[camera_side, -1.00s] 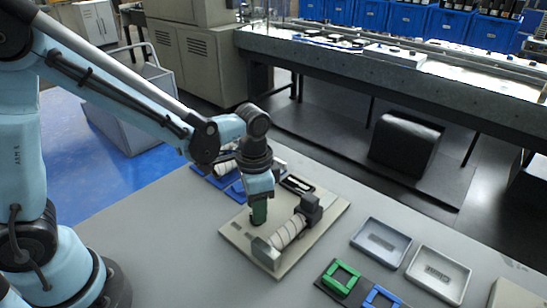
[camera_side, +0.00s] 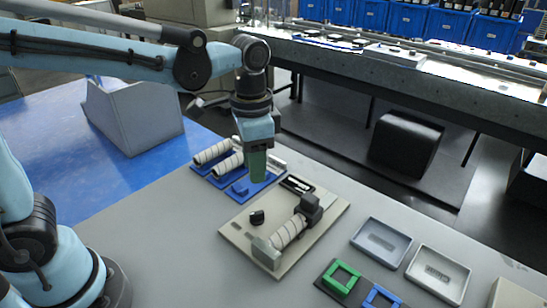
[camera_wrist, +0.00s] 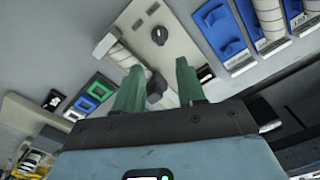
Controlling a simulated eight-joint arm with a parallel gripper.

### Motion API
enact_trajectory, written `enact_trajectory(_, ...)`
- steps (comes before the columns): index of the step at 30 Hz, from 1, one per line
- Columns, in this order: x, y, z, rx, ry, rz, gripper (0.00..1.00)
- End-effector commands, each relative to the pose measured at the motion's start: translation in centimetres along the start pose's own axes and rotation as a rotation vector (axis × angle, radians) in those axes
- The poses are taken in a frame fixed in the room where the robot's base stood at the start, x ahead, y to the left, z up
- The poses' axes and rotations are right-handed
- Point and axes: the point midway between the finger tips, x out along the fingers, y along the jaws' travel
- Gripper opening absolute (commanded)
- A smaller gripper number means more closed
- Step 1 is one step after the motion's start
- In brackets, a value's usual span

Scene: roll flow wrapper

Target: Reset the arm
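My gripper (camera_side: 254,168) hangs above the back left of a beige plate (camera_side: 318,241), clear of it. In the wrist view its two green fingers (camera_wrist: 158,85) stand apart with nothing between them, so it is open and empty. The plate carries a white roll (camera_side: 289,233) between a grey block and a dark block (camera_side: 311,207), a small black knob (camera_side: 257,217) and a black slot piece (camera_side: 297,184). The knob also shows in the wrist view (camera_wrist: 159,35).
Blue holders with white rolls (camera_side: 213,153) stand behind the plate. Two grey trays (camera_side: 381,265) (camera_side: 438,292) lie to the right. A green frame (camera_side: 341,293) and a blue frame (camera_side: 382,297) sit on a dark base in front. The table's front left is clear.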

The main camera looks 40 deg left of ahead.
Motion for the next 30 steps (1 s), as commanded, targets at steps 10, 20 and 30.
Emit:
enact_trajectory(10,-0.1,-0.2,0.3,-0.015,0.016,-0.005,0.39)
enact_trajectory(20,-0.8,-2.2,4.5,-0.239,0.262,-0.078,0.39)
enact_trajectory(30,0.0,-3.9,8.4,-0.471,0.539,-0.152,0.39)
